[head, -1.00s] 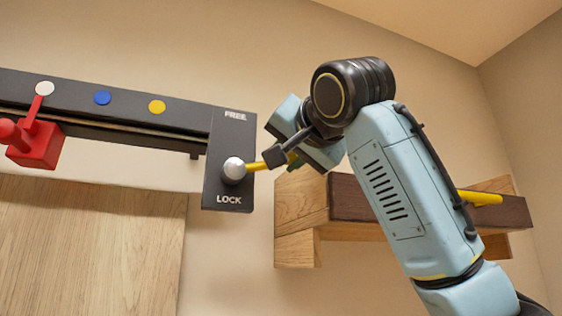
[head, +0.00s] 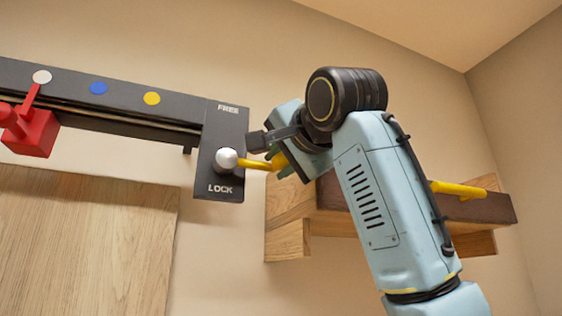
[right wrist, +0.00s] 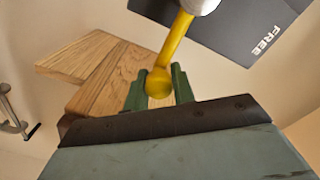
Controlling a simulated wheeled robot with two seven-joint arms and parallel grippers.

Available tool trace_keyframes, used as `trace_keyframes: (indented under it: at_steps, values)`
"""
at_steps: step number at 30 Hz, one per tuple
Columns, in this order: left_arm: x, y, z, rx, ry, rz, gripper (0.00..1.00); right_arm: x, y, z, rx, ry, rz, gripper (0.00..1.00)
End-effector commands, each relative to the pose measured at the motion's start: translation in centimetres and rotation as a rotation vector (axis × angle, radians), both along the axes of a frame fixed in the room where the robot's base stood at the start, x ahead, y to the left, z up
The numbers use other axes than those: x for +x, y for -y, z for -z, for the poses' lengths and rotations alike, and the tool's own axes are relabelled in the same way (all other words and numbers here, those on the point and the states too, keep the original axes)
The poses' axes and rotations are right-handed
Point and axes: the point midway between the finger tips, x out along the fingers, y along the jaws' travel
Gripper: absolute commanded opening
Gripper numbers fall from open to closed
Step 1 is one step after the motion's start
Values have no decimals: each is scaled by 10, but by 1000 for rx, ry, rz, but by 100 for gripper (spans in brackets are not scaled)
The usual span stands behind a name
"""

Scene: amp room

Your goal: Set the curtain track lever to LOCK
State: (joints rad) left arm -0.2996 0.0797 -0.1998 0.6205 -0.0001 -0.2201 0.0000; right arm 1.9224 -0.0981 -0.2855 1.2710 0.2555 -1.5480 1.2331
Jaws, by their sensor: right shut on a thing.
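The curtain track lever is a yellow bar (head: 257,165) on a white round pivot (head: 226,159) at the right end of the track. It points right, roughly level, from a black plate (head: 207,178) marked FREE above and LOCK below. My right gripper (head: 281,162) is at the lever's outer end, and its jaws are partly hidden. In the right wrist view, the yellow lever (right wrist: 177,38) ends in a knob between the green fingers of my right gripper (right wrist: 159,86), which is shut on it. My left gripper is out of view.
A wooden panel (head: 85,245) is below the track. A wooden shelf or block (head: 287,240) sits behind my right arm, with a yellow bar (head: 460,189) near it.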

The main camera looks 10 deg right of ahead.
Motion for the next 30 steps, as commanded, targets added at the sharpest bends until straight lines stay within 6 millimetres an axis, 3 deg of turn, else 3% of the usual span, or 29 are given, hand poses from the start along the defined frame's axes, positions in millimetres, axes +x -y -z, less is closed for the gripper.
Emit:
trace_keyframes:
  at_steps: [3,4,8,20,30]
  values:
    - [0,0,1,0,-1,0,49,3,-3,8,-11,-21,-3,0]
    - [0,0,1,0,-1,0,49,3,-3,8,-11,-22,-3,28]
    - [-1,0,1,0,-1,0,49,3,-3,7,-10,-20,-4,45]
    - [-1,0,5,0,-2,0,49,-7,0,4,-5,-9,-1,46]
    - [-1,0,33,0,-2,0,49,-75,17,6,-7,-7,-3,46]
